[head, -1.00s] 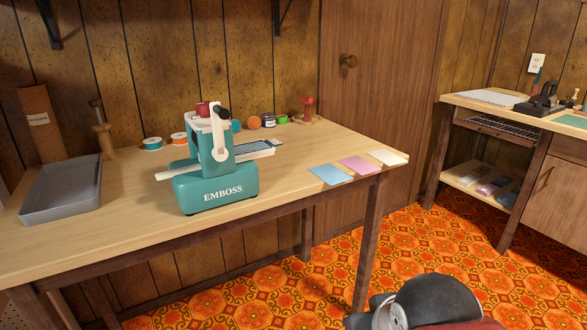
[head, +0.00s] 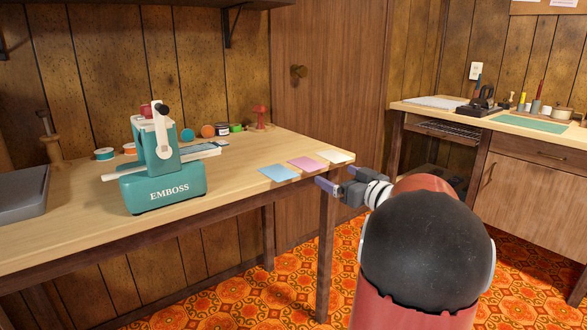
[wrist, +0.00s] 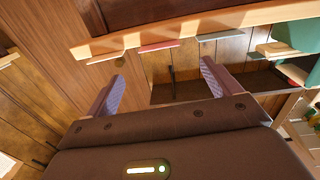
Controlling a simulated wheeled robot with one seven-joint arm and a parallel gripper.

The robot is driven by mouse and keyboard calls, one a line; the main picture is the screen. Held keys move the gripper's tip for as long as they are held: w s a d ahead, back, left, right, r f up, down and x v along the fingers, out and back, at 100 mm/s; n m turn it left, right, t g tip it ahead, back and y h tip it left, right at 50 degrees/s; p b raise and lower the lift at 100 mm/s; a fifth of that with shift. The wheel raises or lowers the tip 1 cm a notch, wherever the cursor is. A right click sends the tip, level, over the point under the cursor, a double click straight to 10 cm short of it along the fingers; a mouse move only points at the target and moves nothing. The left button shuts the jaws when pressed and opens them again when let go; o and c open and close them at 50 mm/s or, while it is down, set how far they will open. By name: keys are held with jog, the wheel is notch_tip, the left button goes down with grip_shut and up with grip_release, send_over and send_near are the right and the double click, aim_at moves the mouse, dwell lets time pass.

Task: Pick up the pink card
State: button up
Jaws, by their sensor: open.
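The pink card (head: 307,163) lies flat at the front edge of the wooden table, between a blue card (head: 279,173) and a white card (head: 336,156). In the wrist view the pink card (wrist: 160,46) shows as a thin strip at the table edge, seeming to jut out a little. The blue card (wrist: 213,36) and white card (wrist: 107,52) lie on either side of it. My gripper (head: 338,179) is open and empty, just off the table's front edge, to the right of the pink card. In the wrist view my gripper (wrist: 161,88) has its fingers wide apart, with the pink card beyond the gap.
A teal embosser (head: 162,185) stands left of the cards, with tape rolls and small pots behind. The wooden table (head: 235,188) has a leg below the cards, near my gripper. A second bench (head: 440,112) stands at the right. The patterned floor is open between.

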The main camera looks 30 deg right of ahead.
aim_at(319, 169)
jog(key=shift+y, duration=0.5)
jog(key=w, duration=0.4)
jog(key=w+f, duration=0.1)
jog(key=w, duration=0.2)
jog(key=shift+c, duration=0.4)
jog(key=c, duration=1)
jog(key=shift+c, duration=0.2)
jog(key=shift+r, duration=0.1)
